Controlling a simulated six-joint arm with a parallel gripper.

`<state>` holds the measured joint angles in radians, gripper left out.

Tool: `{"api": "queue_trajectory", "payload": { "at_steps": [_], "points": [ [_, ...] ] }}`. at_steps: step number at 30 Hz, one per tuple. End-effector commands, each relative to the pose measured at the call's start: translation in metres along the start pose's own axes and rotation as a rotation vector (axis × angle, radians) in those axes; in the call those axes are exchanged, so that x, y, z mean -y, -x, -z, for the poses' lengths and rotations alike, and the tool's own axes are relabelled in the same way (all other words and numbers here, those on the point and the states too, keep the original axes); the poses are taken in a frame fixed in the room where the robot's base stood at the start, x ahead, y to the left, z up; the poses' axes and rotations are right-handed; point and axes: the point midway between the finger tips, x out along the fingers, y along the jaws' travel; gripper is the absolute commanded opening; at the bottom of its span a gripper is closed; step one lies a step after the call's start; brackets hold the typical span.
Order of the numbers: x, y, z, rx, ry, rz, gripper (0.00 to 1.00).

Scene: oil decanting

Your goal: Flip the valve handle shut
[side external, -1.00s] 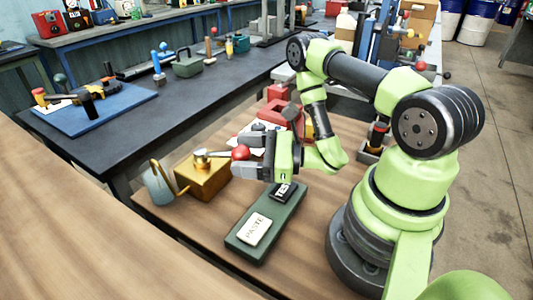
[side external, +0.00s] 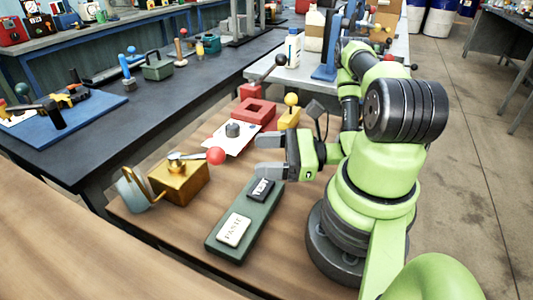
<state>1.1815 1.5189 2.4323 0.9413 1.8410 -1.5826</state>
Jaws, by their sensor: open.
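The valve handle is a metal lever with a red ball knob (side external: 215,156) at its end. It sits on top of a brass-coloured box (side external: 182,183) and points to the right. My gripper (side external: 262,156) is open and empty, to the right of the red knob, with its fingers pointing left toward it and a gap between them. A grey-blue can with a brass handle (side external: 132,190) stands at the left of the brass box.
Behind are a white sheet with a dark knob (side external: 233,130), a red block (side external: 252,109) and a yellow block with a ball-topped lever (side external: 290,117). Bare wood lies right of the tray.

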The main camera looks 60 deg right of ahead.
Motion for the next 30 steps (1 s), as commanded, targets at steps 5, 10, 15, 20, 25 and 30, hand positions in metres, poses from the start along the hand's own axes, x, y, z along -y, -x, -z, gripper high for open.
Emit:
{"api": "queue_trajectory", "payload": {
  "at_steps": [5, 10, 15, 20, 25, 30],
  "points": [
    [0.000, 0.000, 0.000, 0.000, 0.000, 0.000, 0.67],
    [0.005, -0.003, -0.003, 0.037, 0.136, -0.075, 0.27],
    [0.025, -0.013, -0.015, 0.216, 0.739, -0.438, 0.00],
    [0.064, -0.025, -0.032, 0.434, 1.441, -0.898, 0.00],
    [0.115, -0.042, -0.063, 0.582, 1.987, -1.271, 0.00],
    [0.139, -0.052, -0.085, 0.627, 2.216, -1.435, 0.00]
  ]
}}
